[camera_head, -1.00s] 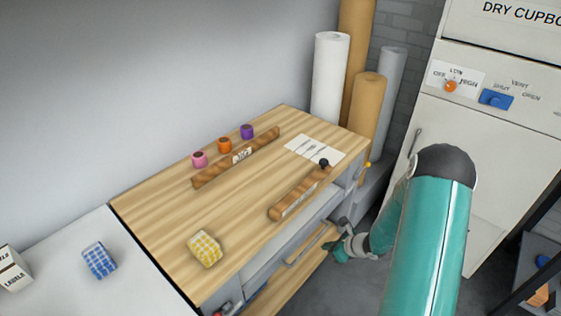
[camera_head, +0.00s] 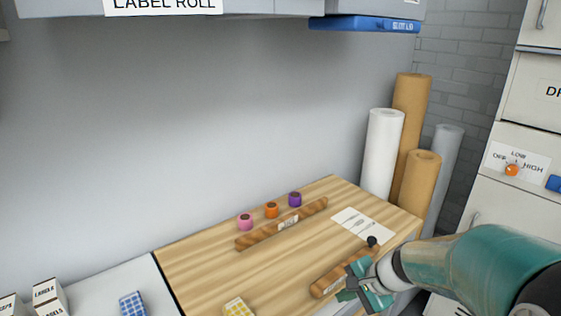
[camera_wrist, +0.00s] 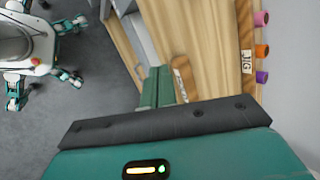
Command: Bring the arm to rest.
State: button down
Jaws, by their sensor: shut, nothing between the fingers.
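My teal arm reaches in from the right in the head view. My gripper (camera_head: 352,294) is over the front right edge of the wooden bench top, close to the front wooden rail (camera_head: 334,279), and hides part of that rail. In the wrist view my gripper's fingers (camera_wrist: 160,86) are together with nothing held, and the same rail shows just beside them. I cannot tell whether the fingers touch the rail.
On the bench (camera_head: 210,268) stand pink (camera_head: 245,222), orange (camera_head: 271,210) and purple (camera_head: 295,199) pots behind a rear rail (camera_head: 262,232). A yellow checked cloth (camera_head: 238,307) lies in front. Paper rolls (camera_head: 382,155) stand at the back right. A blue-edged shelf (camera_head: 365,25) hangs above.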

jog(key=s+r+n+t+h, duration=0.1)
jog(key=s+r+n+h, duration=0.4)
jog(key=s+r+n, duration=0.6)
jog(key=shift+s+d+r+t+h, duration=0.35)
jog(key=shift+s+r, duration=0.9)
jog(key=shift+s, duration=1.7)
